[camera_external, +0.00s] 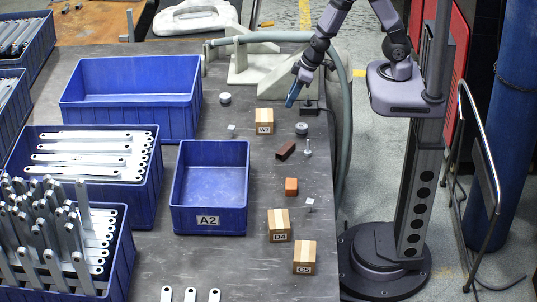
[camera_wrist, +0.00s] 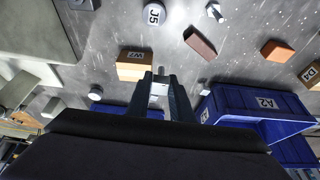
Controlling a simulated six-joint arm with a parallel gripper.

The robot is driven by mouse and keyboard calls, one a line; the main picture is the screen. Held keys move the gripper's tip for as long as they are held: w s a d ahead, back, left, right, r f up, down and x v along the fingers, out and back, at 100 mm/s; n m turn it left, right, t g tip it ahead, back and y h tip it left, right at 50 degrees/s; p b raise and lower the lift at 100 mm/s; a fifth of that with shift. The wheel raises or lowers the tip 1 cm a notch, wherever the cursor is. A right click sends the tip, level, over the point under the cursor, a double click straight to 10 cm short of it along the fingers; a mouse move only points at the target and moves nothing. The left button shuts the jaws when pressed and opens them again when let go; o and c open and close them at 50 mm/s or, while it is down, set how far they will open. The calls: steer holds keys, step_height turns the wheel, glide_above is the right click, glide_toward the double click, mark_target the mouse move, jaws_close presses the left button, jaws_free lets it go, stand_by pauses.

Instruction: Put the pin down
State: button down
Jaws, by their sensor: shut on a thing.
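My gripper (camera_external: 292,94) hangs above the far right part of the table, beyond the wooden block marked W7. In the wrist view, its two dark fingers (camera_wrist: 160,95) are shut on a small pale, silvery piece (camera_wrist: 159,88). This appears to be the pin; most of it is hidden by the fingers, and I cannot make it out in the external view. A separate silver bolt-like piece (camera_external: 307,149) rests on the table near the dark brown block; it also shows at the top of the wrist view (camera_wrist: 214,11).
Wooden block W7 (camera_external: 264,122), a brown block (camera_external: 285,150), a round J5 piece (camera_wrist: 154,14) and an orange block (camera_external: 291,187) are scattered around. The empty blue bin A2 (camera_external: 209,221) and a larger empty blue bin (camera_external: 131,119) stand left. Bracket-filled bins (camera_external: 152,178) are farther left.

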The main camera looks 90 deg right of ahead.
steer(key=s+a+f, duration=0.3)
steer(key=s+a, duration=0.1)
steer(key=a, duration=0.5)
steer(key=s+a+f, duration=0.3)
steer(key=s+a, duration=0.1)
steer(key=a, duration=0.4)
steer(key=s+a+f, duration=0.2)
steer(key=s, duration=0.6)
steer(key=s+a+f+m, duration=0.1)
steer(key=s+a+f, duration=0.1)
steer(key=s, duration=0.6)
steer(key=shift+a+f+m+h, duration=0.3)
steer(key=shift+a+f, duration=0.1)
steer(key=shift+a, duration=0.25)
steer(key=shift+w, duration=0.1)
steer(key=w+d, duration=0.1)
steer(key=w, duration=0.4)
steer(key=w+p, duration=0.1)
steer(key=w, duration=0.5)
steer(key=w+d+p, duration=0.1)
steer(key=w, duration=0.4)
steer(key=shift+w+d+r, duration=0.1)
steer(key=shift+w+d, duration=0.1)
steer(key=shift+d, duration=0.1)
steer(key=x, duration=0.2)
steer(key=shift+w+d+f, duration=0.1)
steer(key=shift+w+f, duration=0.1)
steer(key=shift+f, duration=0.55)
